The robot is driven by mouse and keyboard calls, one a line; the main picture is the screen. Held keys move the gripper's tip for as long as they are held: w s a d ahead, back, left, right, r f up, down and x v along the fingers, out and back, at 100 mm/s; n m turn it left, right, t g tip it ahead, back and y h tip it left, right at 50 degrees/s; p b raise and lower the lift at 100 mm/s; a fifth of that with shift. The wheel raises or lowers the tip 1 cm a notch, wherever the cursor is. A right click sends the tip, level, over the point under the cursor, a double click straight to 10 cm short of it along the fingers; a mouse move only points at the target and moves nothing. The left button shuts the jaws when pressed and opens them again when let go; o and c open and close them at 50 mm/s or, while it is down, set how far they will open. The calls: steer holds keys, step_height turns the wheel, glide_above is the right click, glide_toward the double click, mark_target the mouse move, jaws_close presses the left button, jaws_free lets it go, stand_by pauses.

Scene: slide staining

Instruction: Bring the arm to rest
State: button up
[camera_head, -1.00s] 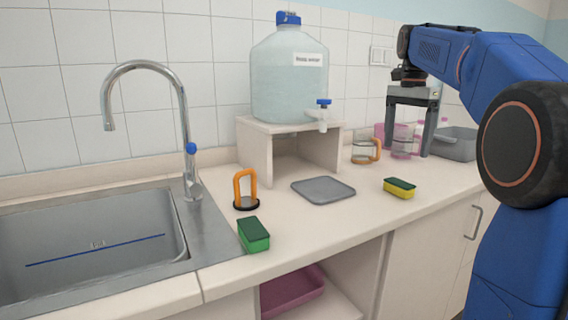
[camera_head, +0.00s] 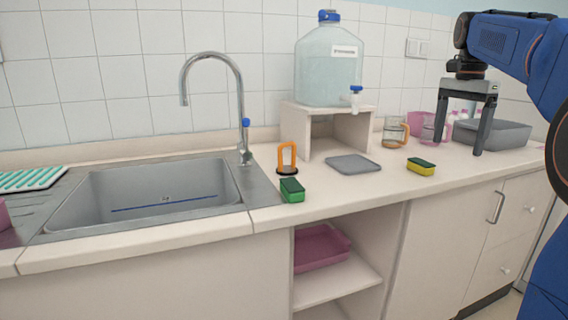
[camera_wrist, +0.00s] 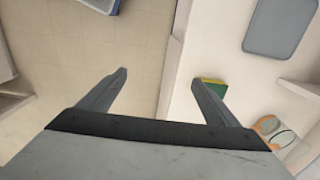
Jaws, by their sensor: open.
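My gripper (camera_head: 464,138) hangs from my blue arm at the right of the head view, fingers pointing down and apart, above the right part of the counter. Nothing is between its fingers. In the wrist view, my gripper (camera_wrist: 160,82) is open, with one finger over the floor and the other over the counter edge. A yellow and green sponge (camera_head: 421,166) lies on the counter left of my gripper. It also shows in the wrist view (camera_wrist: 216,87), partly hidden by a finger.
A sink (camera_head: 160,195) with a tap (camera_head: 243,110) is at left. A water bottle (camera_head: 328,70) stands on a stand (camera_head: 293,130). A grey tray (camera_head: 353,164), green sponge (camera_head: 292,190), orange-handled item (camera_head: 287,158), glass jugs (camera_head: 395,132) and grey bin (camera_head: 495,134) occupy the counter.

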steer(key=s+a+f+n+t, duration=0.1)
steer(key=s+a+f+n, duration=0.35)
steer(key=s+f, duration=0.2)
steer(key=s+a+f+n+t, duration=0.1)
steer(key=s+a+f+n, duration=0.2)
steer(key=s+a+f, duration=0.4)
steer(key=s+a+f+n+t, duration=0.2)
steer(key=s+a+f+n, duration=0.2)
steer(key=s+f, duration=1.2)
steer(key=shift+s+f+n+t, duration=0.25)
steer(key=shift+n+t, duration=0.15)
steer(key=shift+n, duration=0.85)
steer(key=shift+a, duration=0.1)
